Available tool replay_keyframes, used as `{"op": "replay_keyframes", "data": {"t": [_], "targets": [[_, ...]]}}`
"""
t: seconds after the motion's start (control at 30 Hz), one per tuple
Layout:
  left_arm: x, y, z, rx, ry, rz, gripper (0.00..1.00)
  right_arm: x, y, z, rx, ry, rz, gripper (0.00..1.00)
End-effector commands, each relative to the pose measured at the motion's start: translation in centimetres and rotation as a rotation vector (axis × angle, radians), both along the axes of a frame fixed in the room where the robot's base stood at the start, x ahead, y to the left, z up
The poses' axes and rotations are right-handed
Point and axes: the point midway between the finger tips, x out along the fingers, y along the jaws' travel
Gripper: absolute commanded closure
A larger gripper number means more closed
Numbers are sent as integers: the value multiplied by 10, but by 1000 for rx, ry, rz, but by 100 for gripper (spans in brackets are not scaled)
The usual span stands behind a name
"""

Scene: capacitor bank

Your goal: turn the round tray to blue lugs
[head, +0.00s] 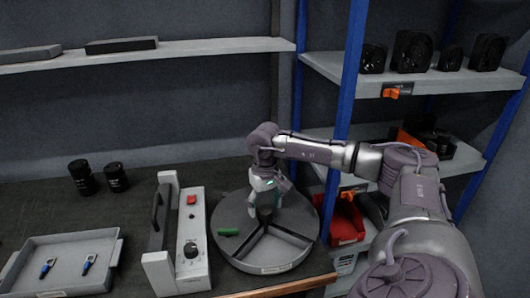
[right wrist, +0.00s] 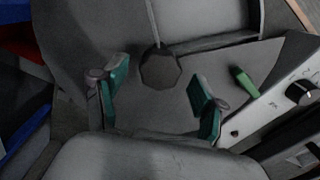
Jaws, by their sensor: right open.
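The round grey tray (head: 232,256) sits on the dark bench. It has divider walls running out from a central hub (right wrist: 160,68), and a pale label on its front rim. A green piece (head: 228,232) lies in its left part; it also shows in the right wrist view (right wrist: 245,82). My right gripper (head: 266,207) points down over the tray near its middle. In the right wrist view its teal fingers (right wrist: 160,95) are apart with nothing between them, close to the hub. Blue-ended lugs (head: 88,264) lie in a separate rectangular tray. My left gripper is out of view.
A grey box with a red button and black knob (head: 190,250) stands close left of the round tray. The rectangular tray (head: 62,243) is farther left, with two black cylinders (head: 82,177) behind. A blue-post rack (head: 350,85) and red bin (head: 345,222) stand right.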

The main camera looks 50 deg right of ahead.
Motion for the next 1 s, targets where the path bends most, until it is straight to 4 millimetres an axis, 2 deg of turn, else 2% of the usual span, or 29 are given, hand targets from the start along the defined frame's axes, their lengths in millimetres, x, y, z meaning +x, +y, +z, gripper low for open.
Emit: {"op": "replay_keyframes", "data": {"t": [0.3,0.5,0.7,1.0], "targets": [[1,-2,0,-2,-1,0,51,1,0,64,0,-6,-1,29],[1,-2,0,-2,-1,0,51,1,0,98,0,-5,-1,29],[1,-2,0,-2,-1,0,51,0,0,112,1,-1,-1,29],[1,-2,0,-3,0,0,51,0,-1,113,0,-1,-1,29]]}}
